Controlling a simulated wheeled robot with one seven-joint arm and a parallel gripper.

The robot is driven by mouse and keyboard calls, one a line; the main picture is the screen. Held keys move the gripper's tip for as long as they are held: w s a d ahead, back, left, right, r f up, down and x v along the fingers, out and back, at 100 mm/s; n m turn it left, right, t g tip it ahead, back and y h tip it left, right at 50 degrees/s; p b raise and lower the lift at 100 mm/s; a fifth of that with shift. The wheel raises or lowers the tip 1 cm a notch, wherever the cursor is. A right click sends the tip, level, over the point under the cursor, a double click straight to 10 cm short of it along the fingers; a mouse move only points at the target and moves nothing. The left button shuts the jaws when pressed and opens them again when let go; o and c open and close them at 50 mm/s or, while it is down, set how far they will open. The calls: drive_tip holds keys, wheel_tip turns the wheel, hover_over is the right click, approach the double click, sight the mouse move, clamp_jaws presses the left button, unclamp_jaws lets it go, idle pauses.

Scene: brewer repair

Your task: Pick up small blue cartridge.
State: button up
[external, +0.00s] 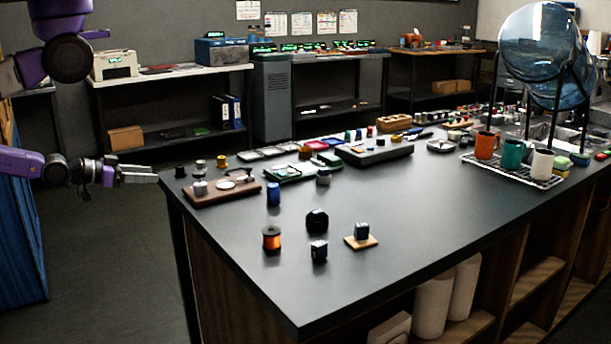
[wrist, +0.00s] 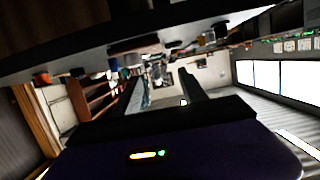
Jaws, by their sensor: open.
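One is an upright blue cylinder (external: 273,194). My gripper (external: 156,174) is at the table's left corner, level with the top and apart from these items. The wrist view shows its two fingers (wrist: 162,80) spread with nothing between them.
A copper-coloured spool (external: 271,239) and a black round item (external: 317,221) stand among the blue items. A brown tray (external: 222,190) with small parts lies near my gripper. The front right worktop is clear.

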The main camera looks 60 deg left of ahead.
idle(0.3)
drive_tip(key=r+m+h+b, duration=0.2)
drive_tip(key=m+h+b, duration=0.1)
drive_tip(key=h, duration=0.2)
hover_over(274, 189)
drive_tip(key=s+a, duration=0.1)
drive_tip(key=s, duration=0.5)
drive_tip(key=f, duration=0.1)
drive_tip(key=a+f+g+y, duration=0.1)
drive_tip(key=a+f+n+y, duration=0.1)
drive_tip(key=f, duration=0.1)
drive_tip(key=shift+s, duration=0.15)
drive_tip(key=shift+a+f+g, duration=0.1)
drive_tip(key=shift+f+g, duration=0.15)
drive_tip(key=shift+g, duration=0.05)
drive_tip(key=p+x, duration=0.1)
drive_tip(key=x, duration=0.6)
drive_tip(key=shift+w+r, duration=0.1)
drive_tip(key=shift+w, duration=0.25)
